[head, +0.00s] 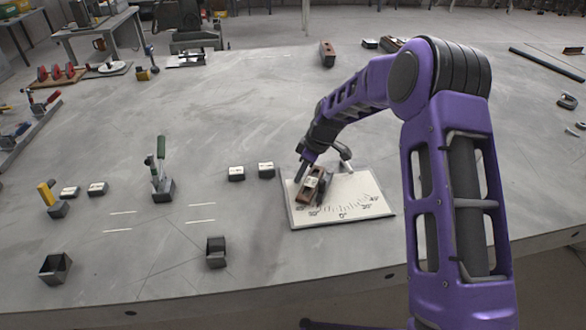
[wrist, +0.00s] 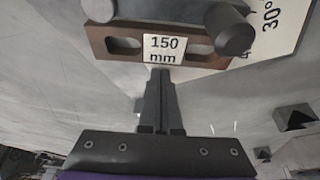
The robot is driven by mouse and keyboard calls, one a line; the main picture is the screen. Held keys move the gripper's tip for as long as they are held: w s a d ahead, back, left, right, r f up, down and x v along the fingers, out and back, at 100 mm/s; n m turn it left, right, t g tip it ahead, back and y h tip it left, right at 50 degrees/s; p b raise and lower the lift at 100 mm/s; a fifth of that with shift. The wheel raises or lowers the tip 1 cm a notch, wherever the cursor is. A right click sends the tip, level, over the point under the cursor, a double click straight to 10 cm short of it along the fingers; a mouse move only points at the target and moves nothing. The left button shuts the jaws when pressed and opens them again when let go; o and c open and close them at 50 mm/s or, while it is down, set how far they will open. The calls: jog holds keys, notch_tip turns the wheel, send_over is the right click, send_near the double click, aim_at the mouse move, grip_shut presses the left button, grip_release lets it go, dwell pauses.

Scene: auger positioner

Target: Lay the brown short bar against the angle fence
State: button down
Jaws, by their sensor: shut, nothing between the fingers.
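The brown short bar (head: 304,194) lies on the white angle board (head: 350,207), near its left side. In the wrist view the bar (wrist: 197,47) has two long slots and a label reading "150 mm". A dark grey piece (head: 323,186), which looks like the angle fence, runs along the bar's right side. In the wrist view dark grey parts (wrist: 165,9) cover the bar's far edge; full contact cannot be told. My gripper (head: 300,170) is shut and empty by the bar's far left end. In the wrist view its fingertips (wrist: 160,73) are together just beside the label.
Two small labelled blocks (head: 252,171) sit left of the board. A green-handled clamp (head: 160,172) and an open dark box (head: 216,252) stand farther left. Another brown block (head: 327,54) is at the back.

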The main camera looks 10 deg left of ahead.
jog(key=shift+s+d, duration=0.15)
jog(key=shift+d, duration=0.2)
jog(key=shift+s+d+b, duration=0.2)
jog(key=shift+d+b, duration=0.15)
jog(key=shift+d, duration=0.45)
